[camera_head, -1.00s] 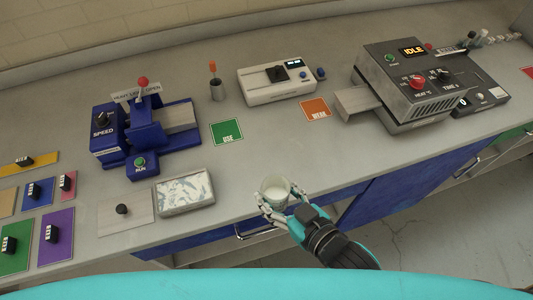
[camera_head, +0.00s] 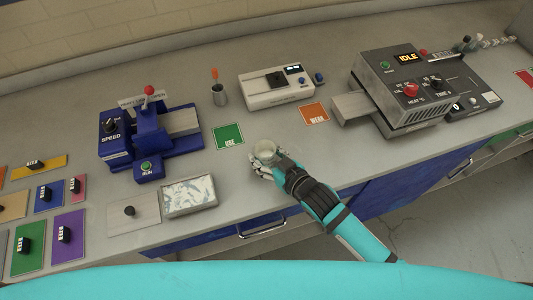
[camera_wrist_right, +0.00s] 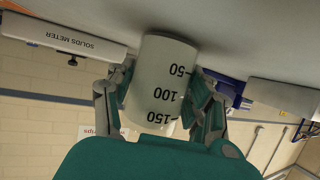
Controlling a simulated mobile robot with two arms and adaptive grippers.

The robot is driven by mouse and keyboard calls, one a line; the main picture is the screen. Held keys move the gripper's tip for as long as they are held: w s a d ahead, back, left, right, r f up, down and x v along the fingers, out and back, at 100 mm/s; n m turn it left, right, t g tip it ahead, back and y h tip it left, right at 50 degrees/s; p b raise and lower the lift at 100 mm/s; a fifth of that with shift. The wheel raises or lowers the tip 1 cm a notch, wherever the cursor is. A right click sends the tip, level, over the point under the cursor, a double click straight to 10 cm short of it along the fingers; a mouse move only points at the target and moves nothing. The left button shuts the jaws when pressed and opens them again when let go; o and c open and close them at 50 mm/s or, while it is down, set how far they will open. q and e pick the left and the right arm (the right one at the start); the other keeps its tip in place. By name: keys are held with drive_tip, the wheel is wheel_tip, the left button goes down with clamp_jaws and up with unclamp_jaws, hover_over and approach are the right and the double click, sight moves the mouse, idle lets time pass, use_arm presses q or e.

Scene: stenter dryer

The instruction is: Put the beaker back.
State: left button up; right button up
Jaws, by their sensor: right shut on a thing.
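The beaker (camera_head: 265,149) is a small clear cup with pale contents, over the counter just right of the green USE card (camera_head: 228,136). My right gripper (camera_head: 263,163) is shut on it, fingers around its sides. In the right wrist view the beaker (camera_wrist_right: 160,82) shows black marks 50, 100 and 150, upside down in that picture, between both fingers. I cannot tell whether its base touches the counter. My left gripper is not in view.
Behind stands the white meter (camera_head: 276,89), with a metal cup (camera_head: 219,95) holding an orange-handled tool at its left. An orange WEAK card (camera_head: 314,114) lies to the right. The blue machine (camera_head: 150,140) and a marbled tray (camera_head: 190,196) stand left; the grey heater (camera_head: 405,90) stands right.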

drive_tip(key=shift+f, duration=0.2)
drive_tip(key=o, duration=1.3)
drive_tip(key=shift+r, duration=0.1)
drive_tip(key=shift+r, duration=0.15)
drive_tip(key=shift+s+d, duration=0.2)
drive_tip(key=shift+s, duration=0.05)
drive_tip(key=b+v, duration=0.2)
drive_tip(key=v, duration=0.8)
drive_tip(key=shift+s+d+r, duration=0.1)
drive_tip(key=shift+s+r, duration=0.1)
drive_tip(key=shift+s, duration=0.05)
drive_tip(key=shift+s+d+r, duration=0.2)
drive_tip(key=shift+s, duration=0.05)
